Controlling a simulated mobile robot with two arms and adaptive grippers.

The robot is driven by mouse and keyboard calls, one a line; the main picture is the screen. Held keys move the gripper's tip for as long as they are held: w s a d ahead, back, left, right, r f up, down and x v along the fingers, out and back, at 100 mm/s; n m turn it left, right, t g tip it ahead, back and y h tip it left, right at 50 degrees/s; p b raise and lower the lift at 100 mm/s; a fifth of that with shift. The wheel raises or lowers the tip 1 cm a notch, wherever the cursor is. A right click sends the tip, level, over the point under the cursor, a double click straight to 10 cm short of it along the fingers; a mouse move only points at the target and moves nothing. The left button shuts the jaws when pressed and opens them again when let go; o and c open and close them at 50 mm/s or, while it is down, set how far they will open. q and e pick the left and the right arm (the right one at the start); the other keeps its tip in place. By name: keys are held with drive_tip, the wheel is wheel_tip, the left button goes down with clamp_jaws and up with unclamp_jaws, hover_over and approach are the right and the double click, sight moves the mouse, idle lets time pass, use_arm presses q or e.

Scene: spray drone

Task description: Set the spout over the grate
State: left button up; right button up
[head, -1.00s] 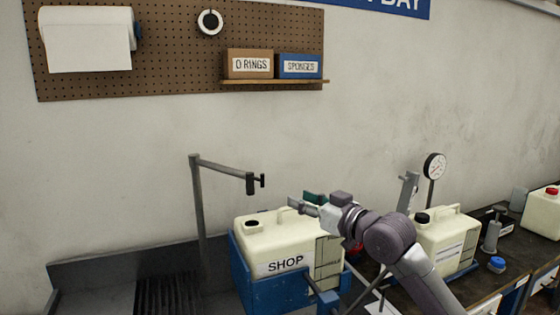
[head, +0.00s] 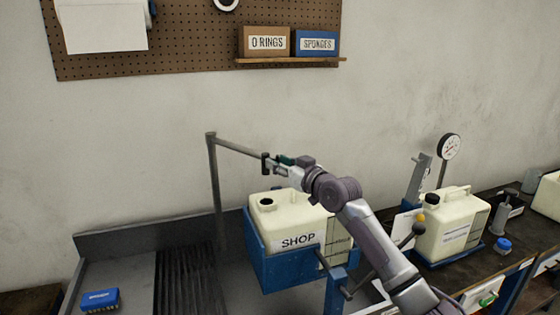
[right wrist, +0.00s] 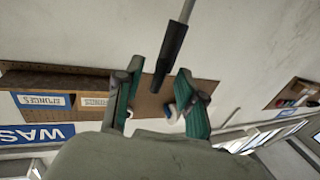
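A grey post (head: 215,185) carries a swing arm (head: 238,147), which I take to be the spout. It reaches right, toward the back of the SHOP jug, and ends in a dark vertical piece (head: 265,163). The slatted grate (head: 190,285) lies in the grey basin, left of the jug. My right gripper (head: 279,165) is at the dark end piece. In the right wrist view my right gripper (right wrist: 160,70) has its fingers apart, with the black end piece (right wrist: 170,55) between them. A gap shows on both sides; contact is not clear. My left gripper is out of view.
The cream SHOP jug (head: 285,213) sits in a blue cradle (head: 275,265) below my right arm. A second jug (head: 450,225) and a gauge (head: 449,147) stand to the right. A blue brush or block (head: 100,299) lies in the basin at left.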

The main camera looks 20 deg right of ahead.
clamp_jaws()
